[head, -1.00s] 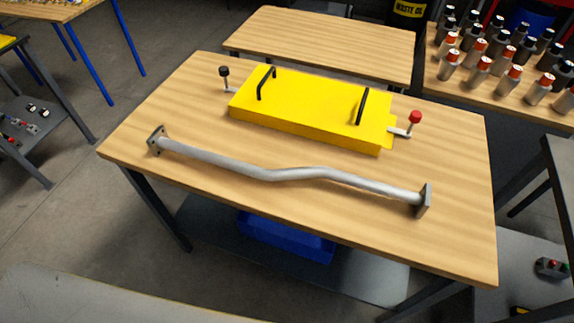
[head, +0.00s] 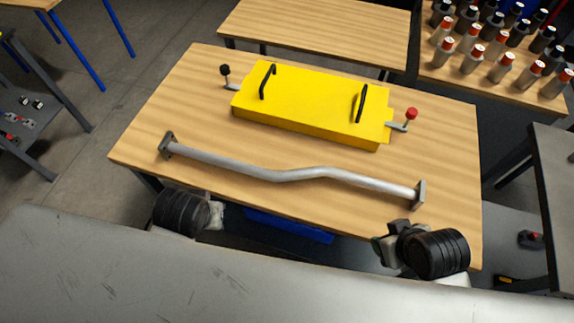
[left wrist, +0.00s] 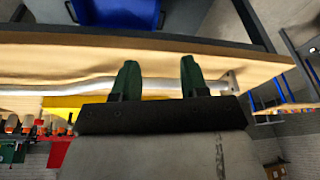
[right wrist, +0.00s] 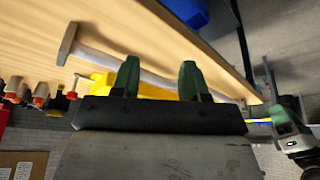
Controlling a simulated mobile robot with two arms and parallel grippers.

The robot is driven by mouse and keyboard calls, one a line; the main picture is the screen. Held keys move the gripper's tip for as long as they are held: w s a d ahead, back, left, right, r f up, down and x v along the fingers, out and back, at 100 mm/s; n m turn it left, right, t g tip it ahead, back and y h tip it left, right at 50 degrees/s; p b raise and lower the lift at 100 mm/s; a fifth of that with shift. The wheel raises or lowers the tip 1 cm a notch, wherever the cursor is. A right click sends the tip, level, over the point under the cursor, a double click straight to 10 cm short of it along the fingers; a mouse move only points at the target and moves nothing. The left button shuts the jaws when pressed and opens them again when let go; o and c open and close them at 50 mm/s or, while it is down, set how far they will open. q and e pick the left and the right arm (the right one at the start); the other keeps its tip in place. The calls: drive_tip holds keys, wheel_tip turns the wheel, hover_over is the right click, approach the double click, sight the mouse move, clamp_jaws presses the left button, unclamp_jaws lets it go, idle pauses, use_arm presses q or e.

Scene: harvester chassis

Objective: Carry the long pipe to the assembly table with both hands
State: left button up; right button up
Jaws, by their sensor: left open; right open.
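The long pipe (head: 290,174) is grey, bent in the middle, with a square flange at each end. It lies along the near side of a wooden table (head: 140,145). My left gripper (head: 216,214) is at the table's near edge, below the pipe's left part. In the left wrist view its green fingers (left wrist: 158,78) are apart, with the pipe (left wrist: 60,89) beyond them. My right gripper (head: 392,240) is at the near edge below the right flange. In the right wrist view its fingers (right wrist: 158,80) are apart and empty, with the pipe (right wrist: 100,56) beyond them.
A yellow fixture (head: 310,105) with black handles and two knobbed levers sits behind the pipe. A blue bin (head: 290,226) is under the table. Another bare wooden table (head: 315,32) stands behind; a table with several bottles (head: 500,75) is at the back right.

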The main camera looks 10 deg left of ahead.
use_arm(q)
drive_tip(key=w+a+n+y, duration=0.2)
drive_tip(key=w+n, duration=0.5)
drive_tip(key=w, duration=0.1)
use_arm(e)
drive_tip(key=w+a+n+y, duration=0.2)
drive_tip(key=w+a+n, duration=0.1)
drive_tip(key=w+n, duration=0.4)
use_arm(q)
drive_tip(key=n+y, duration=0.1)
drive_tip(key=n, duration=0.7)
approach(212, 155)
use_arm(e)
drive_tip(key=n+g, duration=0.1)
drive_tip(key=n, duration=0.3)
approach(377, 181)
use_arm(q)
drive_tip(key=shift+g, duration=0.4)
drive_tip(key=x, duration=1.1)
drive_tip(key=shift+f, duration=0.1)
use_arm(e)
drive_tip(key=x, duration=1.1)
drive_tip(key=shift+s+f, duration=0.25)
use_arm(q)
drive_tip(key=shift+c, duration=0.2)
use_arm(e)
drive_tip(key=shift+c, duration=0.2)
